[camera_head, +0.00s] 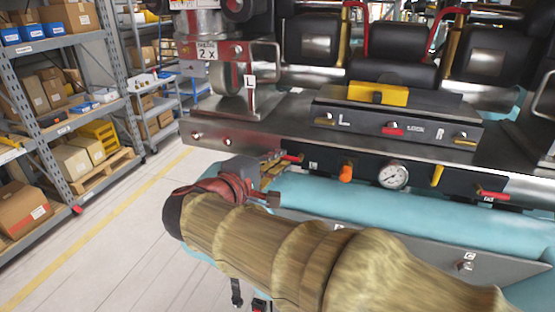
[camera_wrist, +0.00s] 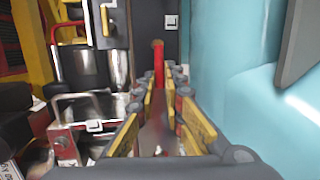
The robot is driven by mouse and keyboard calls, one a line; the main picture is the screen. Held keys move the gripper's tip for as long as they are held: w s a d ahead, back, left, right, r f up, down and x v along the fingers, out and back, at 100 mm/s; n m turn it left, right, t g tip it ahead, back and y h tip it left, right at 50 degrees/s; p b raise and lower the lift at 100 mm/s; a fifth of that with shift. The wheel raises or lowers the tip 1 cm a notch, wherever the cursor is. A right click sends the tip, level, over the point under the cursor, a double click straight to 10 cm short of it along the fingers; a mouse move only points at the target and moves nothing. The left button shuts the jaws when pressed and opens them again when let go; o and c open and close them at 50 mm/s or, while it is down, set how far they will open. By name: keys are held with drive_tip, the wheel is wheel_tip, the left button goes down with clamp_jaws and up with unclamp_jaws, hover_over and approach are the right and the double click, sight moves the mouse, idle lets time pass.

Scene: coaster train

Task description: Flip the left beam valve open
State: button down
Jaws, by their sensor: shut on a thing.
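The left beam valve has a red lever (camera_head: 291,157) at the left end of the dark panel under the steel deck. My gripper (camera_head: 274,168) reaches it from the left and front, and my arm hides part of the area below. In the wrist view the red lever (camera_wrist: 158,62) stands up between the fingertips. My gripper (camera_wrist: 163,80), with yellow-sided fingers, is shut on the lever. The valve body behind the fingers is hidden.
A second red lever (camera_head: 492,194) sits at the panel's right end, with an orange knob (camera_head: 346,172), a gauge (camera_head: 393,175) and a yellow lever (camera_head: 437,176) between. A thick teal beam (camera_head: 400,217) runs just below. Shelves (camera_head: 50,120) stand left, beyond open floor.

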drive_tip(key=shift+f, duration=0.1)
drive_tip(key=c, duration=1.9)
unclamp_jaws()
drive_tip(key=v, duration=1.2)
